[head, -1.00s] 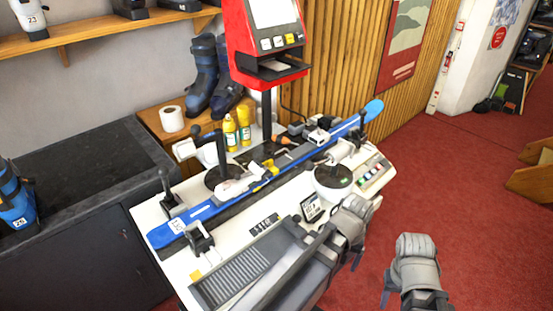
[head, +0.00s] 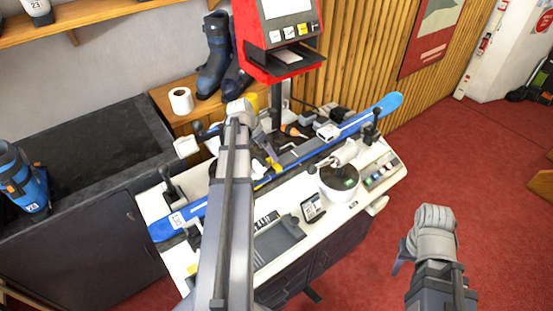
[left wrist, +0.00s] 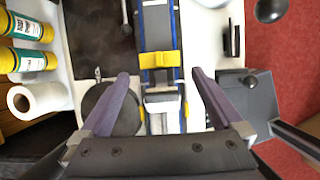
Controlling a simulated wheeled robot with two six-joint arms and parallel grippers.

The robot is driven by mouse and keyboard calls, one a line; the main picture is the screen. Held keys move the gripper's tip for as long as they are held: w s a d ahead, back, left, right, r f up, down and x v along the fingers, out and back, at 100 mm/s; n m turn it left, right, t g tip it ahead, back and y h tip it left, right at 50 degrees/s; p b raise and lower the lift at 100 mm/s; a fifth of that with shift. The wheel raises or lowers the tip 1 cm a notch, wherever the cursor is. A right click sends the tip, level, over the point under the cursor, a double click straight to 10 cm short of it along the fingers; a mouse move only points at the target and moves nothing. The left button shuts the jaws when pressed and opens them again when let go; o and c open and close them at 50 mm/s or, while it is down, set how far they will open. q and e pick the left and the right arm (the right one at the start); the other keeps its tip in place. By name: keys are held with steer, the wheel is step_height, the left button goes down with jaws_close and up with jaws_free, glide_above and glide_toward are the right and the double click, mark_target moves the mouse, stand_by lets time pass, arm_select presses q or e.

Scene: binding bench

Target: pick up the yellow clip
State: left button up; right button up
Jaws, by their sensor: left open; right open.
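The yellow clip (left wrist: 160,60) sits across the blue ski (left wrist: 160,25) in the left wrist view. My left gripper (left wrist: 160,75) is open above the ski, with one finger on each side of it. The clip shows between and slightly beyond the fingertips, not touching them as far as I can tell. In the head view my left arm hides much of the bench's middle, including part of the ski (head: 362,120). My right gripper (head: 401,258) is open and empty over the red floor, to the right of the bench.
Yellow bottles (left wrist: 22,42) and a white paper roll (left wrist: 38,102) stand left of the ski in the left wrist view. A round white device (head: 338,183) is on the bench's right part.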

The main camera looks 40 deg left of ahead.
arm_select(q)
steer(key=shift+b+x, duration=1.05)
steer(key=b+x, duration=0.5)
steer(key=x, duration=0.1)
steer(key=shift+w+a+r, duration=0.1)
steer(key=shift+a, duration=0.05)
steer(key=shift+r, duration=0.1)
steer(key=shift+c, duration=0.2)
steer(key=c, duration=1)
steer(key=shift+r, duration=0.1)
step_height(320, 180, up, 10)
steer(key=p, duration=1)
